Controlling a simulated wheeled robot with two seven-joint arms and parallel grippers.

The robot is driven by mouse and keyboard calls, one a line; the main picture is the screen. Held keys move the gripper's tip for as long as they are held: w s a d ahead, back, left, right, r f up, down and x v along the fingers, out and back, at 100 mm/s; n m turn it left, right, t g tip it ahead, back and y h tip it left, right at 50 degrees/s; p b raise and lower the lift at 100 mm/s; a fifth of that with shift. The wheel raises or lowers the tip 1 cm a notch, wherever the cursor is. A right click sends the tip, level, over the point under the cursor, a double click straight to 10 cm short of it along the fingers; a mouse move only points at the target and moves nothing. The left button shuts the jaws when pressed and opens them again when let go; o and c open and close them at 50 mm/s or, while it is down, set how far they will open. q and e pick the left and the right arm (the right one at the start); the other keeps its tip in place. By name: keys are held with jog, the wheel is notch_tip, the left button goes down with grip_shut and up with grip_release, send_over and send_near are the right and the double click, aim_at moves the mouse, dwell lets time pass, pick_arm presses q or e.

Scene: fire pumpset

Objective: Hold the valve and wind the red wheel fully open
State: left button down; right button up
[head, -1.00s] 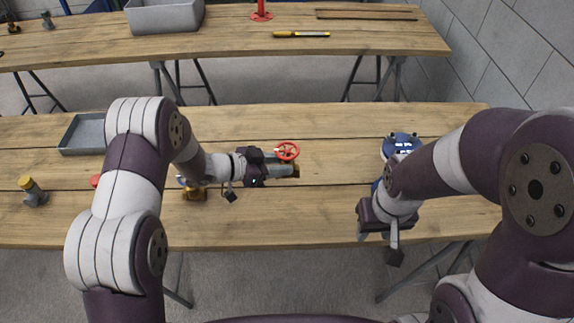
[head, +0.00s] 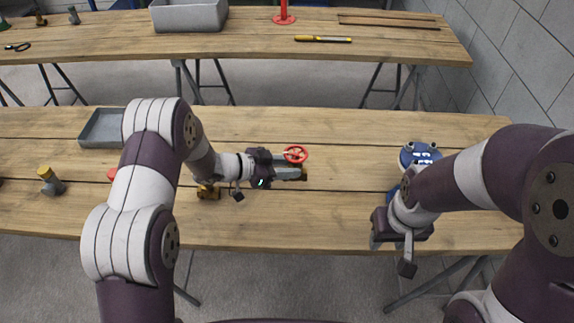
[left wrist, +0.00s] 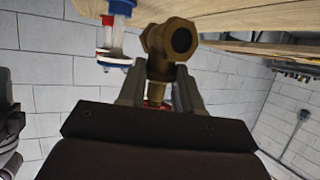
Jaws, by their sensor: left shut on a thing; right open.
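A brass valve with a red handwheel (head: 295,154) is held above the near table (head: 350,200). My left gripper (head: 290,171) is shut on the valve, its fingers pointing right. In the left wrist view the brass valve body (left wrist: 167,45) sits between both fingers, its round opening toward the camera. Only a bit of red shows low between the fingers there; most of the wheel is hidden. My right gripper (head: 397,240) is open and empty at the table's front edge, pointing down, right of and apart from the valve.
A blue object (head: 420,153) stands behind my right gripper. A grey tray (head: 100,128), a yellow-capped fitting (head: 50,181) and a brass piece (head: 208,192) are on the near table's left half. The tabletop between the valve and the blue object is clear.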

pick_arm(q)
jog(key=shift+f+b, duration=3.15)
jog(key=shift+f, duration=1.65)
jog(key=shift+r, duration=0.1)
